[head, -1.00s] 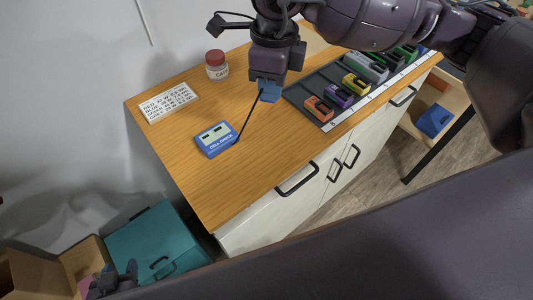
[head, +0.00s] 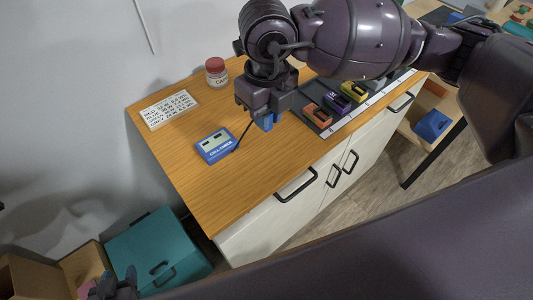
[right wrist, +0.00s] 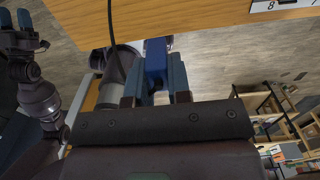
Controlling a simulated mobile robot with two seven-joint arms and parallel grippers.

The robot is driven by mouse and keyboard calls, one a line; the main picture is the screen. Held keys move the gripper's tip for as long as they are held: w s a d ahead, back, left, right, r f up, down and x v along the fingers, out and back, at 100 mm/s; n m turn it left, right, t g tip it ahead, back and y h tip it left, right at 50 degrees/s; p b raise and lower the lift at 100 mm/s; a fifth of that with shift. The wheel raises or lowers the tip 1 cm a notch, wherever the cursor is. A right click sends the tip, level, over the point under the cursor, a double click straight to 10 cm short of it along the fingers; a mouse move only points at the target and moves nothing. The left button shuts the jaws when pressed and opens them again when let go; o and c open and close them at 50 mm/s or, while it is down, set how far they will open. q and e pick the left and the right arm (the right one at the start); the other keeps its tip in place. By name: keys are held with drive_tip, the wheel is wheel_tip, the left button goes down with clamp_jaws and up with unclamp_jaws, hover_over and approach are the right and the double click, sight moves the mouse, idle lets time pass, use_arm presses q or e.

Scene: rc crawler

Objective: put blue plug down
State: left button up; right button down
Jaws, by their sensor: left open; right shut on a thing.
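My right gripper (head: 262,108) is shut on the blue plug (head: 267,121) and holds it over the wooden cabinet top. The plug also shows between the fingers in the right wrist view (right wrist: 156,62). A black cable runs from the plug to the blue cell checker (head: 215,145), which lies on the top to the left of the gripper. The gripper partly hides the plug in the head view; I cannot tell how high it hangs. My left gripper (head: 118,285) is open and empty, low at the left near the floor boxes.
A dark rack (head: 318,124) with several coloured battery blocks stands right of the right gripper, partly behind my arm. A red-lidded jar (head: 216,73) and a white text card (head: 170,109) lie at the back. The cabinet top (head: 225,190) is clear toward the near edge.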

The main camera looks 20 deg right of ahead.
sight(267, 164)
wheel_tip(267, 164, down, 13)
drive_tip(key=shift+r+b, duration=0.1)
drive_tip(key=shift+b, duration=0.25)
drive_tip(key=shift+f, duration=0.2)
drive_tip(key=c, duration=1.1)
unclamp_jaws()
drive_tip(key=shift+o, duration=0.2)
wheel_tip(267, 164, up, 12)
drive_tip(key=shift+r+p, duration=0.15)
drive_tip(key=shift+p, duration=0.25)
